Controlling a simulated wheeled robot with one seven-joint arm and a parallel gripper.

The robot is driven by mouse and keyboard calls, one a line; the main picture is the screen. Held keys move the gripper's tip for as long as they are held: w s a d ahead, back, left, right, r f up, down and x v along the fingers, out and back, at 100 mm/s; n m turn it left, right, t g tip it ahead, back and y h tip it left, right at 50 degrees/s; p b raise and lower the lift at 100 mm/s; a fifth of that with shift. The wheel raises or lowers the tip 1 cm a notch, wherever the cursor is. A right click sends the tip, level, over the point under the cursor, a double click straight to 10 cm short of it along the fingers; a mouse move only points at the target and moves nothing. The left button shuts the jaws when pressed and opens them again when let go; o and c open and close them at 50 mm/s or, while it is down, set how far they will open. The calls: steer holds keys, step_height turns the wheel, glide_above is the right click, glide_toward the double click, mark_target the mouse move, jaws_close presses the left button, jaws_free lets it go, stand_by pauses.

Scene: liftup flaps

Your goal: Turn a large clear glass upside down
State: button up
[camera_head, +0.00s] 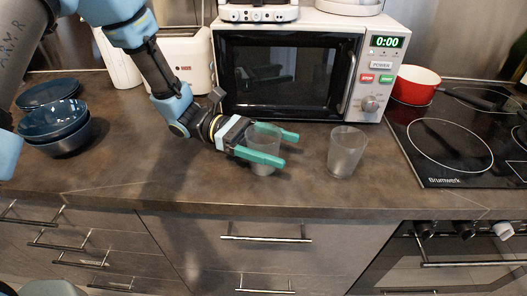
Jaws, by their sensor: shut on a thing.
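Two clear glasses stand on the brown counter (110,180) in front of the microwave. The left glass (264,169) is at my gripper (289,149), whose green fingers lie around its upper part, shut on it. The fingers partly cover this glass, and its lower part shows beneath them, close to the counter; I cannot tell whether it touches. The right glass (345,154) stands free with its wide end up, a short way right of my fingertips. The two look similar in size.
A microwave (285,75) stands behind the glasses. Dark blue bowls (55,125) are at the left. A black cooktop (455,140) with a red pan (415,85) is at the right. The counter's front edge is close to the glasses.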

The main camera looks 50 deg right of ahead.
steer(key=shift+c, duration=0.5)
